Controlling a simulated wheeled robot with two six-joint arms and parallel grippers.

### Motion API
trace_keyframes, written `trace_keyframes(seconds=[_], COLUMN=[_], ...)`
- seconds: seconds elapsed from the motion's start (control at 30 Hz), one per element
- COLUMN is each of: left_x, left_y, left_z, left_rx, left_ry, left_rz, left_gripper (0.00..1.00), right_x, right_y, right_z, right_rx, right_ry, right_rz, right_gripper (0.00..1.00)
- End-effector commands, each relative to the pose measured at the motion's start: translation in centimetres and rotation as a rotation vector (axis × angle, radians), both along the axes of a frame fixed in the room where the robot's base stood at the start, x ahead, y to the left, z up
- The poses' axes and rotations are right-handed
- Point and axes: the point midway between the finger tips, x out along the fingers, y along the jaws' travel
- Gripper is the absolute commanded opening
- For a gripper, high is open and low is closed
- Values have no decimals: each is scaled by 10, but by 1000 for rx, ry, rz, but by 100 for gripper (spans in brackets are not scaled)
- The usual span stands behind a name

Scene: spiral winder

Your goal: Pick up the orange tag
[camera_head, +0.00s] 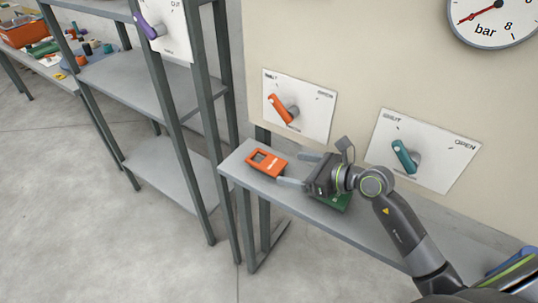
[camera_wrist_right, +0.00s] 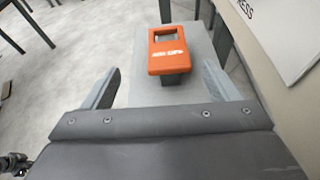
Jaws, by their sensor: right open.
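The orange tag (camera_head: 266,163) lies on the grey shelf (camera_head: 240,172) below the wall panel, near the shelf's left end. It has a rectangular hole at one end and pale lettering. In the right wrist view the orange tag (camera_wrist_right: 167,50) is ahead, between the lines of the two fingers and beyond their tips. My right gripper (camera_head: 299,169) is open and empty, just right of the tag and apart from it. Its fingers also show in the right wrist view (camera_wrist_right: 163,85). My left gripper is not in view.
A green item (camera_head: 336,201) lies on the shelf under my right gripper. An orange handle (camera_head: 283,108) and a teal handle (camera_head: 404,156) stick out from the wall plates above. A grey rack (camera_head: 150,85) stands to the left, with open floor in front.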

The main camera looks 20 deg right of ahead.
Motion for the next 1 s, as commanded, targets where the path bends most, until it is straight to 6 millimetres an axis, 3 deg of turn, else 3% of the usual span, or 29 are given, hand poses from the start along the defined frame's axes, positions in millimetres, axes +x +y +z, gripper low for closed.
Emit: trace_keyframes(seconds=[0.47,0.8,1.0], left_x=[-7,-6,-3], left_y=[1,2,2], left_z=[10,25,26], left_rx=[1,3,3], left_ry=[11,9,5], left_rz=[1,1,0], left_gripper=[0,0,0], right_x=[25,59,63], right_y=[12,31,34], right_z=[-14,-25,-29], right_rx=[-53,-51,-54], right_ry=[17,18,16], right_rz=[7,6,6], right_gripper=[82,82,82])
